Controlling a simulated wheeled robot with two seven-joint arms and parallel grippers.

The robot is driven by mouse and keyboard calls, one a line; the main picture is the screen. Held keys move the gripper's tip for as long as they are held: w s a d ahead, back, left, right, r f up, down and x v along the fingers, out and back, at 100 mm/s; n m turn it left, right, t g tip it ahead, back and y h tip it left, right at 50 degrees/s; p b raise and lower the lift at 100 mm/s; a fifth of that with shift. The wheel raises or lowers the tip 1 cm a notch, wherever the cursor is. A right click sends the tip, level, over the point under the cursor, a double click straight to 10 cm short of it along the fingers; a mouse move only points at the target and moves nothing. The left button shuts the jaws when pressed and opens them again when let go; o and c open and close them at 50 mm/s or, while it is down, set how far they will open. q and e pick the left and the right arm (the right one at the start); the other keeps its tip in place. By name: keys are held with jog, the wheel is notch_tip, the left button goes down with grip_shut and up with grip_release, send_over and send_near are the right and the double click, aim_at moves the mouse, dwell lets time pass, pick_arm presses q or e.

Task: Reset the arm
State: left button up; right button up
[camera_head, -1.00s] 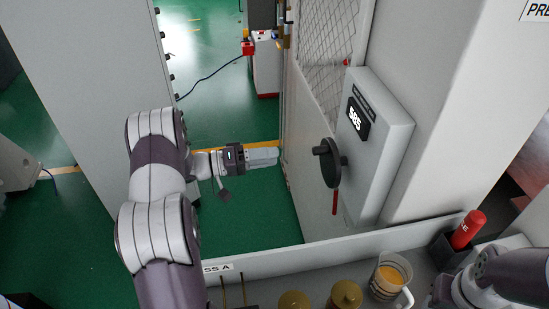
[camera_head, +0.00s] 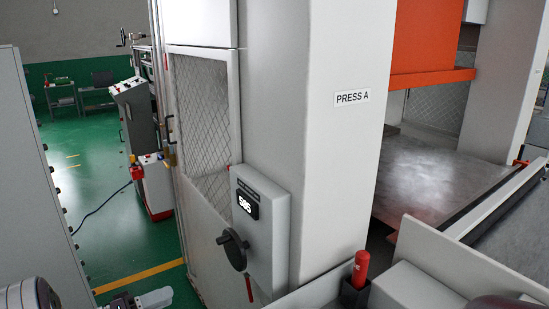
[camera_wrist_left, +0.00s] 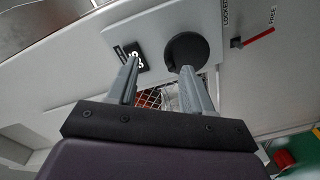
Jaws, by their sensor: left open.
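My left arm (camera_head: 28,293) shows at the bottom left of the head view. Its gripper (camera_head: 155,298) sits at the bottom edge, left of the press cabinet and apart from it. In the left wrist view the two grey fingers (camera_wrist_left: 160,88) stand apart with nothing between them. Beyond them are the black round knob (camera_wrist_left: 187,50) and the display reading 585 (camera_wrist_left: 140,58). My right gripper is not in view.
The control box (camera_head: 262,225) with its black handwheel (camera_head: 233,250) and red lever (camera_head: 249,288) juts from the press column (camera_head: 310,150). A red cylinder (camera_head: 361,268) stands in a dark holder. Green floor (camera_head: 105,210) is open at left.

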pick_arm(q)
jog(key=w+d+t+y+b, duration=0.1)
jog(key=w+t+y, duration=0.1)
jog(key=w+y, duration=0.45)
jog(key=s+d+f+g+y+b, duration=0.1)
jog(key=s+d+f+g+y, duration=0.1)
jog(key=s, duration=0.7)
jog(key=s+d+f+m+g+y+b, duration=0.1)
jog(key=s+d+f+g+y, duration=0.2)
jog(key=s, duration=0.6)
jog(key=s+d+f+g+y+b, duration=0.1)
jog(key=s+d+f+g+y, duration=0.1)
jog(key=s+g, duration=0.4)
jog(key=s, duration=0.3)
jog(key=shift+s+d+f+m+y, duration=0.2)
jog(key=shift+s+d+m+y, duration=0.1)
jog(key=shift+y, duration=0.05)
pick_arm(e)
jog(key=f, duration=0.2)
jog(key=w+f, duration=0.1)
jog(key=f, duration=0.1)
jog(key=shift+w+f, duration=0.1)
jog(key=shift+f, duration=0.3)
